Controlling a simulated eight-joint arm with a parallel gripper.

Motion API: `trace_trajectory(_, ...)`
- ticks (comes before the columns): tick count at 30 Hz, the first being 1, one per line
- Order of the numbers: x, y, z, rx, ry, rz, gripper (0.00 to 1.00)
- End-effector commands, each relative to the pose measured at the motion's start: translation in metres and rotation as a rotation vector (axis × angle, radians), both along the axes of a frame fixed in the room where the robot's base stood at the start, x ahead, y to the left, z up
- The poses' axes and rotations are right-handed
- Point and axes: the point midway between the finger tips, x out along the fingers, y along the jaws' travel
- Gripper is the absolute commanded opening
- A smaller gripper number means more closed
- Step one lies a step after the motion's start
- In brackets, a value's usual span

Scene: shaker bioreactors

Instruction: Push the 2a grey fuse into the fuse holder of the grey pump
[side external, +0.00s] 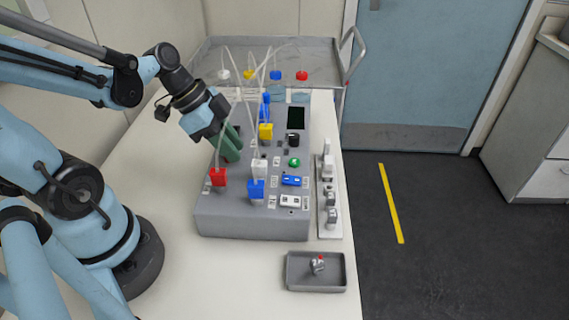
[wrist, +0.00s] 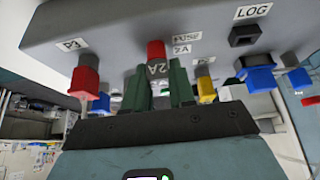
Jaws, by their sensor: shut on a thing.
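The grey pump (side external: 250,220) is a sloped grey box on the bench. Its panel also shows in the wrist view (wrist: 120,30). My gripper's green fingers (wrist: 167,85) are shut on the grey 2A fuse (wrist: 157,71), its "2A" mark facing the camera. A red cylindrical part (wrist: 156,50) lies between the fuse and the panel, beside the "FUSE 2A" label (wrist: 186,42). I cannot tell if it belongs to the fuse or the holder. The holder opening is hidden. In the side view my gripper (side external: 230,145) points down at the pump's left part, and the fuse is mostly hidden.
Red (side external: 218,177), blue (side external: 256,190) and yellow (side external: 266,131) plugs with thin tubes stand around the gripper. A grey tray (side external: 316,286) holds a small grey part with a red tip. A white strip with knobs (side external: 330,215) lies right of the pump.

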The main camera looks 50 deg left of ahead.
Motion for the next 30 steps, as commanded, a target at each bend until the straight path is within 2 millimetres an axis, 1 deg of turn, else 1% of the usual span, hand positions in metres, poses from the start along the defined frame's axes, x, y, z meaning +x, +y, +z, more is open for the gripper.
trace_trajectory(1, 0.0, 0.0, 0.0, -0.001, 0.0, 0.0, 0.29)
trace_trajectory(6, 0.0, 0.0, 0.0, -0.001, 0.0, 0.0, 0.54)
trace_trajectory(14, 0.0, 0.0, 0.0, -0.001, -0.001, 0.0, 0.54)
trace_trajectory(19, -0.002, 0.002, 0.005, -0.001, 0.0, 0.001, 0.54)
trace_trajectory(23, -0.005, 0.006, 0.014, -0.001, 0.0, 0.003, 0.54)
trace_trajectory(30, -0.015, 0.015, 0.038, -0.001, 0.001, 0.004, 0.54)
